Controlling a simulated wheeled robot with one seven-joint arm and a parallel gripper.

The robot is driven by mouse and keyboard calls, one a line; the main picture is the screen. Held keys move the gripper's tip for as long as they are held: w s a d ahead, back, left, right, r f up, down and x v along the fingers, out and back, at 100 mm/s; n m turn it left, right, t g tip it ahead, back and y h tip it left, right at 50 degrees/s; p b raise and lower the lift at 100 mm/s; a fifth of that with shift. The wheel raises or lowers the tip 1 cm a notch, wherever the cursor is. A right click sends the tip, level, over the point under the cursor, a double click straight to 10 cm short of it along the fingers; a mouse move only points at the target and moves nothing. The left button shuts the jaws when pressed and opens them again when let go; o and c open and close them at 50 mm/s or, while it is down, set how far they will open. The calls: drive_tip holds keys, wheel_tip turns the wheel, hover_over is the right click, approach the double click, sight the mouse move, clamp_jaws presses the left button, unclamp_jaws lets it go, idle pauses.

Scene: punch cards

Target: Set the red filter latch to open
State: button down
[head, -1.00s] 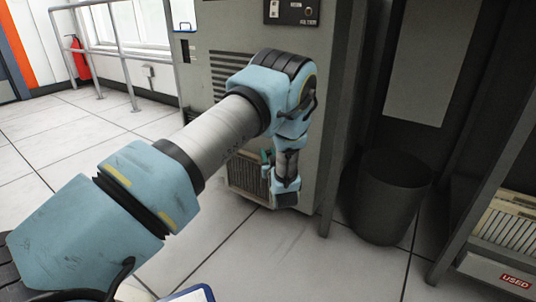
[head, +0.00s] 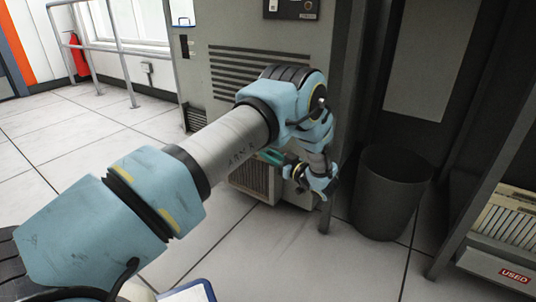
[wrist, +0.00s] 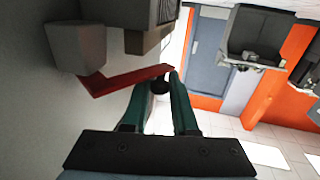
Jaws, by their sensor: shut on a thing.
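The red filter latch (wrist: 118,82) shows in the wrist view as a flat, bent red bar beside a grey block, close to a pale panel. My gripper (wrist: 160,82) has green fingers on both sides of the bar's right end, shut on it. A dark round piece sits between the fingers. In the head view, the green fingers of my gripper (head: 270,157) are partly visible low in front of the grey machine cabinet (head: 225,95). The latch is hidden there.
A beige vent grille (head: 250,180) is low on the cabinet. A dark bin (head: 390,200) stands right of my wrist. A shelf with cards and a "USED" label (head: 515,276) is at far right. Open floor (head: 90,170) lies to the left.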

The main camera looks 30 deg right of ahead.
drive_tip(key=shift+s+f+n+g+y+b, duration=0.1)
drive_tip(key=shift+s+n+g+y+b, duration=0.25)
drive_tip(key=shift+n+y, duration=0.4)
drive_tip(key=shift+s+n+g+y+b, duration=0.2)
drive_tip(key=shift+s+n+g+y, duration=0.25)
drive_tip(key=shift+y, duration=0.5)
drive_tip(key=c, duration=0.7)
unclamp_jaws()
drive_tip(key=shift+d, duration=0.1)
drive_tip(key=shift+p+v, duration=1.65)
drive_tip(key=shift+v, duration=3.65)
